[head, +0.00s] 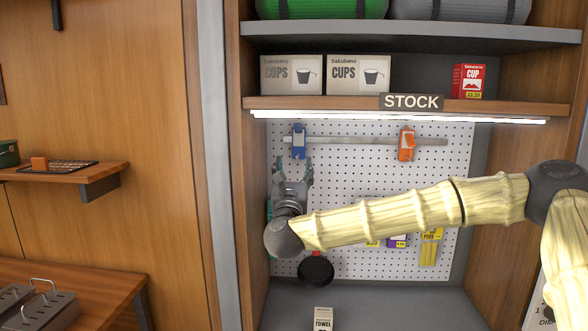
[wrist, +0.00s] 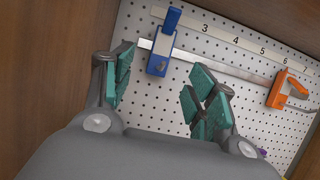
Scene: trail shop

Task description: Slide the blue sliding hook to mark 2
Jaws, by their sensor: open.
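The blue sliding hook (head: 299,142) sits near the left end of a horizontal metal rail (head: 345,140) on the pegboard. In the wrist view the blue hook (wrist: 158,62) shows ahead, between the two fingers in the picture. Its upper part covers the number strip (wrist: 221,35) just left of the 3, so the mark there is hidden. Marks 3 to 7 show to its right. My gripper (head: 292,168) is open and empty, just below the hook in the head view. Its green-padded fingers (wrist: 162,78) stand apart in the wrist view, with no visible contact with the hook.
An orange hook (head: 407,144) sits farther right on the rail; bare rail lies between the hooks. A shelf (head: 330,104) with a light strip overhangs the pegboard. A wooden side wall (head: 253,190) stands close left. A black pan (head: 316,270) hangs below.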

